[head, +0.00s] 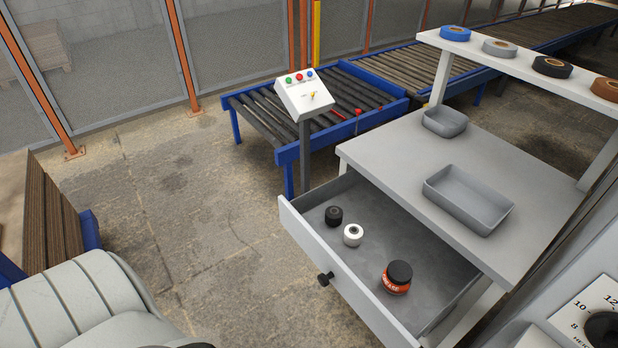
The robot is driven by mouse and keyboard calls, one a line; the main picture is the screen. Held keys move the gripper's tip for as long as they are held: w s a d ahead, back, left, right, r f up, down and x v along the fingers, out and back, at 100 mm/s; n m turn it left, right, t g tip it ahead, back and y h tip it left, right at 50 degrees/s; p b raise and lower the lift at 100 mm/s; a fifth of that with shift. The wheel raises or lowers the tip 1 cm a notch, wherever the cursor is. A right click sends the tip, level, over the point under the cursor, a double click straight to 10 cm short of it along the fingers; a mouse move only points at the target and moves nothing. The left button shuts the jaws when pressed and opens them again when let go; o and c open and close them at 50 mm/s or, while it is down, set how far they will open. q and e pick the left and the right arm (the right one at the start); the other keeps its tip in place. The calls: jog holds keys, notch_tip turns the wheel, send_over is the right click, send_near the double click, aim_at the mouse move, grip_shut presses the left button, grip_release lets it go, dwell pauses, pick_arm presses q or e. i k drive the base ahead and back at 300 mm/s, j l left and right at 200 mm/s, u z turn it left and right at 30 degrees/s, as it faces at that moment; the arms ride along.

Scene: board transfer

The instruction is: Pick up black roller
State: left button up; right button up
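A small black roller (333,216) stands in the open grey drawer (335,264) of the workbench, near the drawer's far left corner. A similar white roller (353,235) stands just in front of it to the right, close beside it. Neither of my grippers shows in the head view, so I cannot see their state or where they are relative to the roller.
A red jar (397,278) with a black lid stands nearer in the drawer. The drawer front has a black knob (325,279). The workbench top (400,165) overhangs the drawer's back and holds two grey trays. A button post (304,98) stands behind.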

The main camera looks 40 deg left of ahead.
aim_at(333, 214)
jog(key=u, duration=0.9)
